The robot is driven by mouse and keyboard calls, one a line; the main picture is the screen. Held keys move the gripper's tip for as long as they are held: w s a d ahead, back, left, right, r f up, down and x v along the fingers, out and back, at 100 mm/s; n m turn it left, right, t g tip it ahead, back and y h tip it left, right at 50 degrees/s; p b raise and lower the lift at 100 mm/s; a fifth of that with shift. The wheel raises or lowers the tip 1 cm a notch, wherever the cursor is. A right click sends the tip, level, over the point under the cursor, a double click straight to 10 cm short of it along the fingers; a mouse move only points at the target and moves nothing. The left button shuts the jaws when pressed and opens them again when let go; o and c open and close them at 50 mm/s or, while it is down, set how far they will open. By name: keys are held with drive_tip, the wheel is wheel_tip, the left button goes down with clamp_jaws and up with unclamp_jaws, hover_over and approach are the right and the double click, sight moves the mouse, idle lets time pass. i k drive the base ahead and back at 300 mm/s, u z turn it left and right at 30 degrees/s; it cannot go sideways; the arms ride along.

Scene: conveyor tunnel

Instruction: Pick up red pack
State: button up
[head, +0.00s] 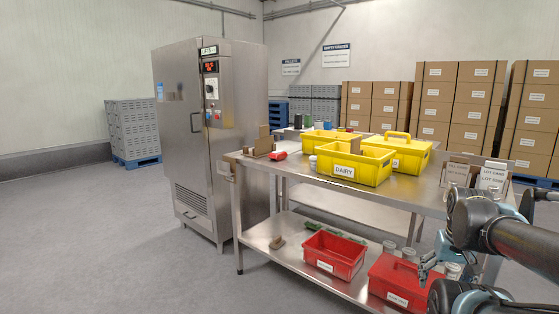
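A small red pack (278,155) lies on the steel table top (308,178) near its left end, beside a brown cardboard piece (263,143). My gripper (424,272) is at the lower right, in front of the table and well apart from the red pack. It is small and partly overlaps the lower shelf and red crates behind it, so whether its fingers are open is unclear. I see nothing held in it.
Yellow crates (376,173), one labelled DAIRY, stand right of the red pack. Red crates (340,251) sit on the lower shelf. A steel cabinet (190,130) stands left. The floor at front left is clear.

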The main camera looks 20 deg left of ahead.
sight(278, 155)
drive_tip(key=k, duration=0.45)
drive_tip(key=u, duration=0.7)
drive_tip(key=i, duration=1.25)
drive_tip(key=u, duration=0.45)
drive_tip(key=i, duration=0.5)
